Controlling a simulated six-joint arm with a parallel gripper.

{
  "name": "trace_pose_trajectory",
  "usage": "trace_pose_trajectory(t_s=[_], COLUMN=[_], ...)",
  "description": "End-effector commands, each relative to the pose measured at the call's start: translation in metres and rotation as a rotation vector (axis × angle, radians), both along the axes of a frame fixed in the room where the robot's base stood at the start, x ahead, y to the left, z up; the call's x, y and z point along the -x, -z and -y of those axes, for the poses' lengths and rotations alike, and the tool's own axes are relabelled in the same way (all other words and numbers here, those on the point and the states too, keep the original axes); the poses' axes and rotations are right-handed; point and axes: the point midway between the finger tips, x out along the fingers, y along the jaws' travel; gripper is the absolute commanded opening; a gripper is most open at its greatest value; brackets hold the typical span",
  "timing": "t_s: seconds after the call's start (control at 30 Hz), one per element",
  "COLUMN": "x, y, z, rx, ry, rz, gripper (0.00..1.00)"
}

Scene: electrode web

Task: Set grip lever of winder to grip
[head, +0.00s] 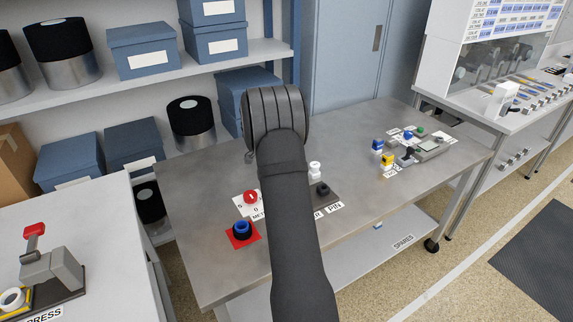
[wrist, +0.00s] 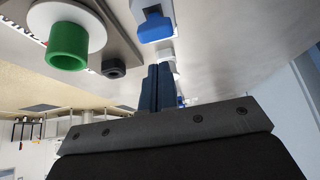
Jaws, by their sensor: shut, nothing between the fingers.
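My gripper (wrist: 160,90) shows in the wrist view with its two dark fingers together and nothing between them. A blue-and-white part (wrist: 155,26), which may be a lever, lies just beyond the fingertips. A green cylinder on a white disc (wrist: 68,46) stands to the left on a grey plate, with a small black knob (wrist: 113,69) beside it. I cannot tell for sure which part is the winder's grip lever. In the head view my arm hides the gripper. A small group with a grey device (head: 430,148) and a black lever (head: 408,154) sits at the table's right.
The steel table (head: 350,125) also holds a red knob (head: 250,197), a blue knob on a red plate (head: 242,229) and a white part (head: 315,170). A press with a red lever (head: 35,229) stands at the left.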

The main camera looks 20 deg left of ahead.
Motion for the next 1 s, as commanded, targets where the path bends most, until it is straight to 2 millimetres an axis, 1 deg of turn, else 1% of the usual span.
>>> trace_pose_trajectory(t_s=[0.17, 0.23, 0.27, 0.3, 0.5, 0.6, 0.8, 1.0], x=[-0.015, -0.024, -0.026, -0.018, 0.005, 0.013, 0.023, 0.024], y=[-0.009, -0.015, -0.02, -0.028, -0.061, -0.074, -0.087, -0.089], z=[0.015, 0.025, 0.026, 0.016, -0.006, -0.014, -0.023, -0.024], rx=[-0.001, -0.002, -0.002, -0.002, -0.001, 0.0, -0.001, 0.0], ry=[0.004, 0.006, 0.002, -0.003, -0.002, -0.001, -0.001, 0.0], rz=[0.003, 0.002, 0.003, 0.003, 0.002, 0.002, 0.001, 0.0], gripper=[0.0, 0.0, 0.0, 0.0, 0.0, 0.0, 0.0, 0.0])
